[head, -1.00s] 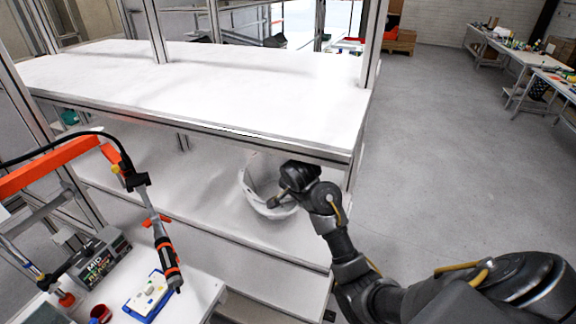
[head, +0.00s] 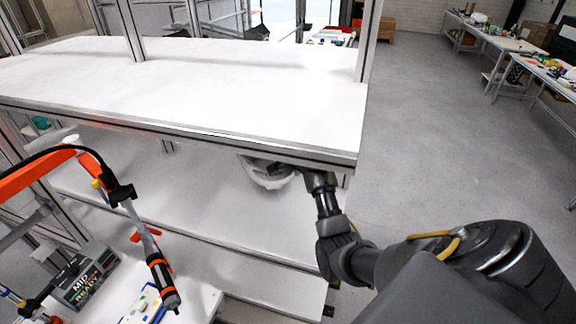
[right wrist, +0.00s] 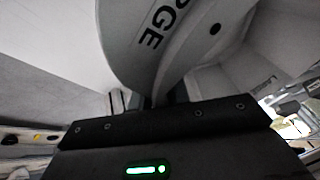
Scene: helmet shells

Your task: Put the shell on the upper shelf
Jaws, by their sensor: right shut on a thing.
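The white helmet shell (head: 268,178) is on the lower shelf (head: 190,195), near its right end, partly hidden under the front edge of the upper shelf (head: 190,95). In the right wrist view the shell (right wrist: 180,45) fills the upper middle, with dark lettering and a round hole on it. My right gripper (head: 285,168) reaches under the upper shelf and is shut on the shell; its fingertips are mostly hidden in the head view. It also shows in the right wrist view (right wrist: 163,100). The upper shelf is bare. My left gripper is not in view.
A screwdriver tool (head: 160,275) hangs from an orange arm (head: 40,172) at the left, above a small workbench with a black box (head: 85,275). A metal post (head: 368,40) stands at the upper shelf's right end. The floor to the right is open.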

